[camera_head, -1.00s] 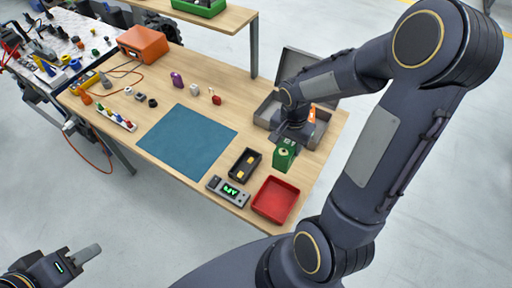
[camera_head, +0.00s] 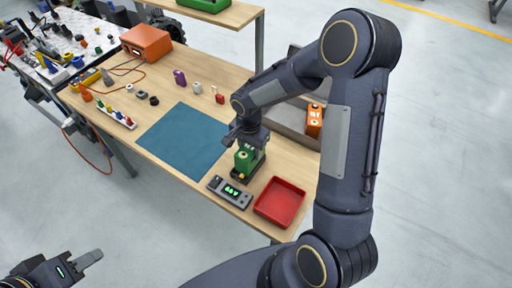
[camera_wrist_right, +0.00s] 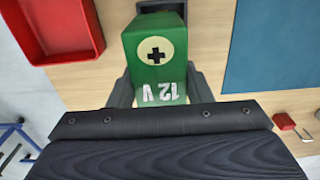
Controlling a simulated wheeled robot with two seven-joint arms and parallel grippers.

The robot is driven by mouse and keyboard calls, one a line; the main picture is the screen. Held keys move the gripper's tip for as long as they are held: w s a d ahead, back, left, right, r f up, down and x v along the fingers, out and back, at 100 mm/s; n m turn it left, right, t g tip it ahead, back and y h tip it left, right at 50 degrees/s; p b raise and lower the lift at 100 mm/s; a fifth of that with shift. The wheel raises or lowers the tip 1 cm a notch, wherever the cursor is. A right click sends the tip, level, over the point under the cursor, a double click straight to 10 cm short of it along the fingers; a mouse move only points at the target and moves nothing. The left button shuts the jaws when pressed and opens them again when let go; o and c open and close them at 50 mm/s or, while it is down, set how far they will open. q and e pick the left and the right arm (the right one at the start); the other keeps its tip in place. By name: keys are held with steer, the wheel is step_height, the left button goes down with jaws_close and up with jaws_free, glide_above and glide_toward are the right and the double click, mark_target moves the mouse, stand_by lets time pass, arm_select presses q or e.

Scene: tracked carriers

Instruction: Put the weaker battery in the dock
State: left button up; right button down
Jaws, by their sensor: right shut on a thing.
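A green battery (camera_head: 244,159), marked 12 V with a plus sign, is in my right gripper (camera_head: 247,136). In the right wrist view the same battery (camera_wrist_right: 155,48) sits between the two fingers. The black dock (camera_head: 261,166) lies behind and below it, largely hidden; its far end shows in the right wrist view (camera_wrist_right: 183,10). I cannot tell whether battery and dock touch. An orange battery (camera_head: 315,120) stands in the open grey case (camera_head: 287,117), partly behind my arm. My left gripper (camera_head: 91,259) is off the table at lower left; its opening is unclear.
A meter (camera_head: 216,184) with a lit green display stands beside the dock, its digits too small to read surely. A red tray (camera_head: 301,191) lies to its right. A clear blue mat (camera_head: 183,140) lies left. Small parts and an orange box (camera_head: 146,42) are further back.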

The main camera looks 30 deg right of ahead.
steer(key=shift+w+a+f, duration=0.15)
steer(key=shift+w+f, duration=0.05)
step_height(320, 180, down, 4)
steer(key=shift+w+a+r+b, duration=0.15)
steer(key=shift+r+b, duration=0.1)
steer(key=shift+b, duration=0.9)
steer(key=shift+r, duration=0.1)
steer(key=shift+f, duration=0.25)
steer(key=c, duration=0.7)
jaws_free()
